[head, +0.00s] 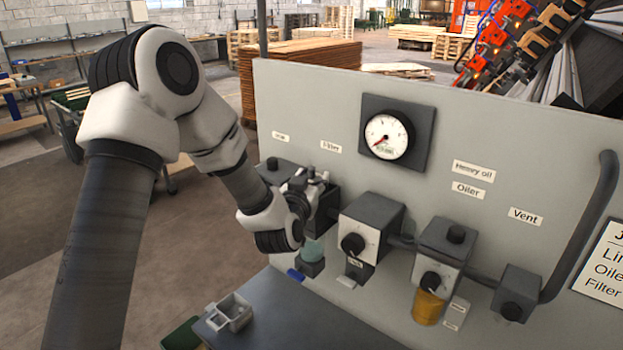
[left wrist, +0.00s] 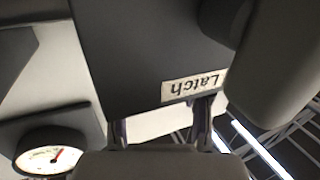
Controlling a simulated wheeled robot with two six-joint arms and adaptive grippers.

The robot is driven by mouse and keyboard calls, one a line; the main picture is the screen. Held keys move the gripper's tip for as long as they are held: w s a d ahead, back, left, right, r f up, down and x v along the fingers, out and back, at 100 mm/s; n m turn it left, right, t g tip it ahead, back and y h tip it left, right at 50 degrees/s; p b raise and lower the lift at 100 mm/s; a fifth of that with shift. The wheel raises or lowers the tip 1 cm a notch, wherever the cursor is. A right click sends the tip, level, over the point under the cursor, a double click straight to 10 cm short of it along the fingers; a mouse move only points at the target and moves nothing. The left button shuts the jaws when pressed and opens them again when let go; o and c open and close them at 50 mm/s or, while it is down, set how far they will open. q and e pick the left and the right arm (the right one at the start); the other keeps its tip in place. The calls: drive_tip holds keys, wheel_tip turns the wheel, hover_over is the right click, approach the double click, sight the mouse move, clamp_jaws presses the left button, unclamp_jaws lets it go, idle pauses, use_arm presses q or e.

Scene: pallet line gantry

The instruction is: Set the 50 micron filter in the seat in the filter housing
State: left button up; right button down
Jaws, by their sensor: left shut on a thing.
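The filter housing (head: 324,205) is a dark block on the grey panel below the "Filter" label, with a teal bowl (head: 314,249) beneath it. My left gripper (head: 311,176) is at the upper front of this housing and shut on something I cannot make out. In the left wrist view a dark block (left wrist: 135,50) with an upside-down "Latch" label (left wrist: 194,86) fills the upper middle. The two fingers (left wrist: 160,125) stand apart at its edge, and their tips are hidden. I cannot identify the 50 micron filter. My right gripper is out of view.
Right of the housing are a block with a knob (head: 370,225), the oiler (head: 441,255) with an amber bowl, and the vent block (head: 515,292). A gauge (head: 387,137) is above. A grey tray (head: 232,312) stands on the dark bench (head: 290,322), with clear bench beside it.

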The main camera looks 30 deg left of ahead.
use_arm(q)
drive_tip(key=shift+d+f, duration=0.1)
drive_tip(key=shift+f, duration=0.15)
drive_tip(key=o, duration=0.9)
drive_tip(key=shift+f, duration=0.1)
drive_tip(key=shift+r, duration=0.2)
drive_tip(key=shift+s+r+p, duration=0.15)
drive_tip(key=shift+r+p, duration=0.3)
drive_tip(key=shift+r, duration=0.2)
drive_tip(key=b+v, duration=1)
drive_tip(key=v, duration=0.1)
drive_tip(key=shift+s+d+f, duration=0.1)
drive_tip(key=shift+s, duration=0.3)
